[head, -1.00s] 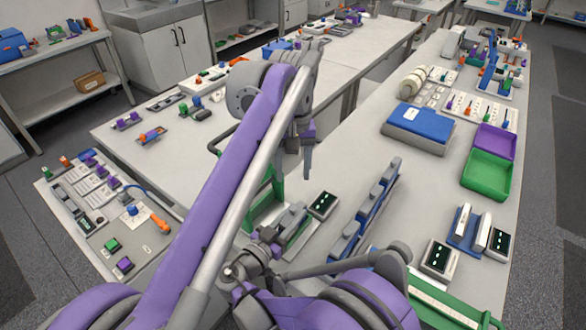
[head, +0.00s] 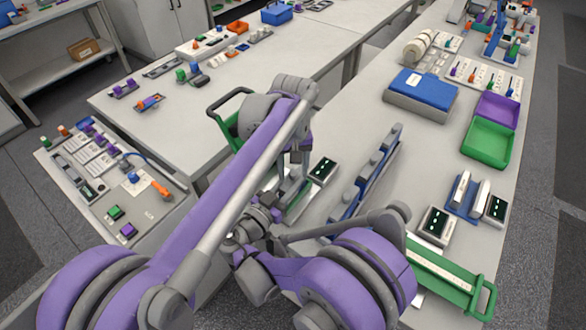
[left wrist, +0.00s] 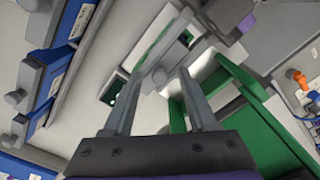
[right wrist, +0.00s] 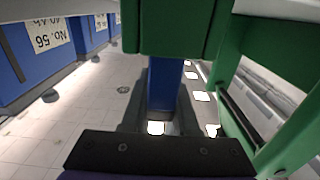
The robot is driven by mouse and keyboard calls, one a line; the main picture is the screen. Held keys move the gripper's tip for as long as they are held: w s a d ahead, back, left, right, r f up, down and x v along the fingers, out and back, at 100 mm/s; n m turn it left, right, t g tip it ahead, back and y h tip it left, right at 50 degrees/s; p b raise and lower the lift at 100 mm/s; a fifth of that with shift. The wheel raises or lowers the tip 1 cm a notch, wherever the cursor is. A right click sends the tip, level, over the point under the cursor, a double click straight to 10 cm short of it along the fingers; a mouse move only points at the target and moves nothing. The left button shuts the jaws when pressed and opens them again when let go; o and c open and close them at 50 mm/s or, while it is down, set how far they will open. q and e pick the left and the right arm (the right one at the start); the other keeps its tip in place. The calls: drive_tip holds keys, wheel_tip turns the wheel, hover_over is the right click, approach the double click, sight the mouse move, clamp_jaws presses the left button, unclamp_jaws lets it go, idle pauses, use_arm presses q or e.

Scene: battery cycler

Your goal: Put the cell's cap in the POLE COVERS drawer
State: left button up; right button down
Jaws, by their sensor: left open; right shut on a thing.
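My left gripper (left wrist: 161,72) is open and empty in the left wrist view, above a grey-and-green part (left wrist: 160,55). In the head view my left arm reaches over the bench, its hand above the narrow fixture beside a small display (head: 322,170). My right gripper (head: 262,213) is low and close to the left one, partly hidden by arm links. I cannot tell whether this block is the cap. No POLE COVERS label is readable.
A row of blue cells with grey poles (head: 366,170) stands right of the hands. A green frame with a handle (head: 230,108) is close on the left. Right are a green tray (head: 490,141), a blue box (head: 420,92) and a green-handled unit (head: 445,275).

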use_arm(q)
drive_tip(key=shift+f, duration=0.1)
clamp_jaws()
idle(0.3)
idle(0.9)
drive_tip(key=shift+r, duration=1.2)
use_arm(e)
drive_tip(key=shift+f, duration=0.1)
